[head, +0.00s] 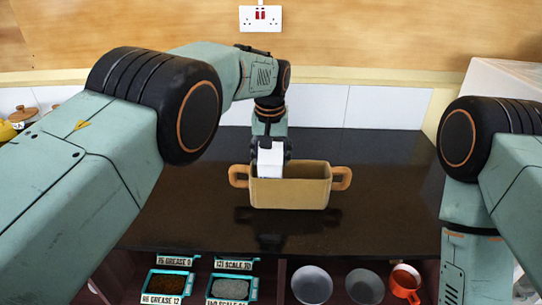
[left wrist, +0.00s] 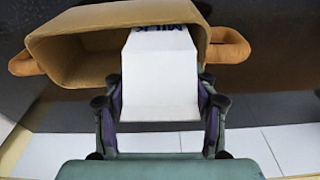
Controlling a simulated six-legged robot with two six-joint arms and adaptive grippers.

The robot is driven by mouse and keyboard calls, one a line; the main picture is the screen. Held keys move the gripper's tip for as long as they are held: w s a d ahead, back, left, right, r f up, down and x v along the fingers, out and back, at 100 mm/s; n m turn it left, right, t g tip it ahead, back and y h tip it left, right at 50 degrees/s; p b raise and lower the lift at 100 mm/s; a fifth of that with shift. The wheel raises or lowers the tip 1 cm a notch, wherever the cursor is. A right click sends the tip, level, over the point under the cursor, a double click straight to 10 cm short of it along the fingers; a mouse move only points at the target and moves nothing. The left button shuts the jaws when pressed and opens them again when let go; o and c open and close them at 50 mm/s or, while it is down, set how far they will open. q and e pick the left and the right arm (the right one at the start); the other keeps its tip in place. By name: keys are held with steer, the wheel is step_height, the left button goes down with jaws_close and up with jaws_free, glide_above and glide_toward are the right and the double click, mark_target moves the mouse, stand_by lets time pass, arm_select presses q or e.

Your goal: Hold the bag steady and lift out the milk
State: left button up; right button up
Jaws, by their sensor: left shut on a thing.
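The tan bag (head: 290,194) with two orange-brown side handles is upright on the dark counter; it also shows in the left wrist view (left wrist: 75,50). The white milk carton (head: 270,162) stands at the left part of the bag's opening, its top above the rim and its lower part hidden by the front wall. In the left wrist view the milk (left wrist: 160,65) shows part of its blue lettering. My left gripper (head: 271,145) is above the bag, shut on the milk with a finger on each side. My right arm is at the right; its gripper is out of view.
The dark counter (head: 390,170) is clear around the bag. Below its front edge are labelled trays (head: 168,285), grey bowls (head: 312,284) and an orange mug (head: 404,281). Yellow crockery (head: 22,116) is at far left.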

arm_select(q)
steer(key=c, duration=0.7)
steer(key=o, duration=1.6)
steer(key=shift+r, duration=4.05)
